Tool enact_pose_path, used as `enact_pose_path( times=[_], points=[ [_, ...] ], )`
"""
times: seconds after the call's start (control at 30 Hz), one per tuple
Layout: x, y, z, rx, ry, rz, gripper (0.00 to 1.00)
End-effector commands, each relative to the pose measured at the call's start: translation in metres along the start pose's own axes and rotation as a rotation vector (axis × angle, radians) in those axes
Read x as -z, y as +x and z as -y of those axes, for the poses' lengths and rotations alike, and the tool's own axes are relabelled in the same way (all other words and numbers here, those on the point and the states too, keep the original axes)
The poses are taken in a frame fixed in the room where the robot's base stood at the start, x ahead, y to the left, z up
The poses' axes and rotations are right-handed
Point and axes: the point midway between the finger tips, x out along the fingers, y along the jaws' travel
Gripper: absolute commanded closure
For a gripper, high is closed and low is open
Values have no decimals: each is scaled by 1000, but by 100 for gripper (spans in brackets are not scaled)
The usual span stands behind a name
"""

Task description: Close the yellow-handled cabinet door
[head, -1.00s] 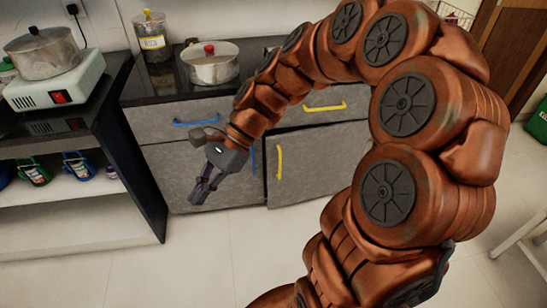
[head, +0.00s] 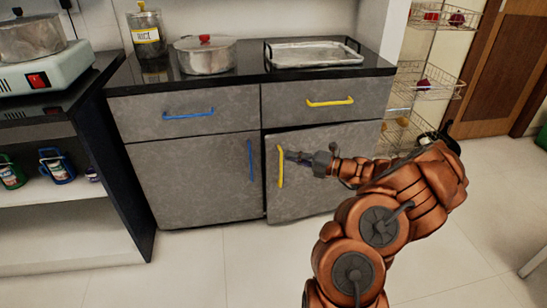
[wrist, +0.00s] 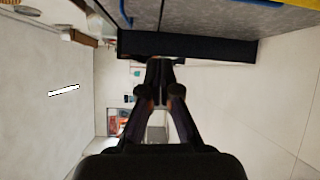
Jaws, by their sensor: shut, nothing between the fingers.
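The yellow-handled cabinet door (head: 325,170) is the grey lower right door, with its upright yellow handle (head: 281,167) near its left edge. It looks slightly ajar, with a dark gap along its top. My gripper (head: 290,155) is shut and empty. It points left in front of the door, with its tips close to the handle; I cannot tell whether they touch it.
The blue-handled door (head: 192,180) is left of it, with drawers above. The black counter (head: 250,77) holds a pot, a rice jar and a tray. A shelf unit (head: 60,195) stands left and a wire rack (head: 408,130) right. The floor in front is clear.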

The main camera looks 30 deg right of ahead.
Motion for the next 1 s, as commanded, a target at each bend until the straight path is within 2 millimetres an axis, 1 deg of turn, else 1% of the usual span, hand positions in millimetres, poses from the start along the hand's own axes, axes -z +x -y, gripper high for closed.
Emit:
enact_pose_path(
  times=[0.03,0.1,0.2,0.27,0.37,0.47,0.9,1.0],
  points=[
    [-8,-11,18,1,43,36,100],
    [-16,-22,28,-1,86,72,100],
    [-22,-28,36,-2,118,96,100],
    [-23,-26,37,-3,124,100,100],
    [-24,-16,37,-3,124,99,100],
    [-24,0,38,-3,122,97,100],
    [-32,75,40,-1,120,96,100],
    [-43,80,42,1,121,98,100]
  ],
)
